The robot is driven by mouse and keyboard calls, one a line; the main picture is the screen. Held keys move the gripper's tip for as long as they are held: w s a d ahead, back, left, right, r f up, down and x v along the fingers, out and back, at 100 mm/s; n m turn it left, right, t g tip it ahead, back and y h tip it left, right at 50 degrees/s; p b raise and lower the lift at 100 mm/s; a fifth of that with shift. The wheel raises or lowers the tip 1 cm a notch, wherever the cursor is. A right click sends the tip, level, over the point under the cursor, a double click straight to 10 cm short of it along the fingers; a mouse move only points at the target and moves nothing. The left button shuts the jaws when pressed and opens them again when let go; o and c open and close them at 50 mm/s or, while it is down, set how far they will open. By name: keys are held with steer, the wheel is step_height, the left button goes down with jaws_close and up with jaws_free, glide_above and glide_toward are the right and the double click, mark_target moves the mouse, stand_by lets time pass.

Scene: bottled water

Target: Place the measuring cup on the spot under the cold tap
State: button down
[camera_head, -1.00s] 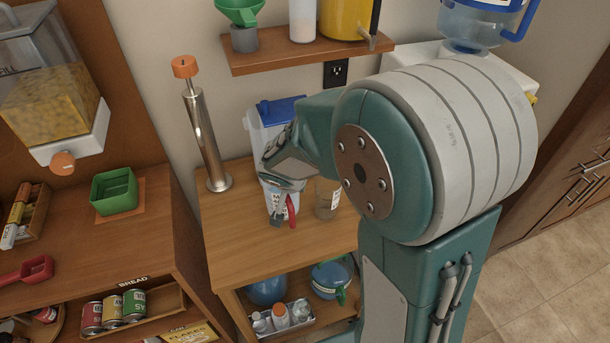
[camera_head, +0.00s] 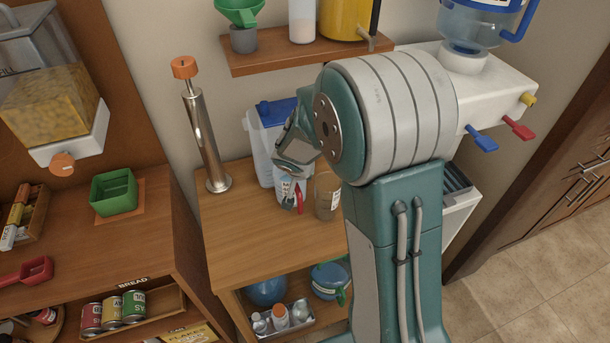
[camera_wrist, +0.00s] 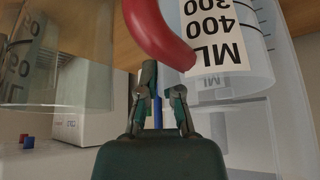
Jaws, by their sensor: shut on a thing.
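The measuring cup (camera_head: 284,189) is clear, with a white label and a red handle (camera_head: 299,196), above or on the wooden counter (camera_head: 247,229); contact with it is unclear. In the wrist view the cup (camera_wrist: 216,88) fills the upper right, and its red handle (camera_wrist: 158,36) reaches the fingers. My gripper (camera_wrist: 162,95) is shut on that handle. In the head view my gripper (camera_head: 291,182) is partly hidden by my arm. A dark grille (camera_head: 457,180) shows below, partly hidden by my arm.
A labelled clear jar (camera_head: 327,193) stands right beside the cup. A blue-lidded container (camera_head: 258,140) stands behind it, and a steel cylinder (camera_head: 204,145) to the left. A wall shelf (camera_head: 270,58) hangs above. The counter's front left is clear.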

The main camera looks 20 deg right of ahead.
steer(key=c, duration=1.1)
jaws_free()
steer(key=shift+f, duration=0.1)
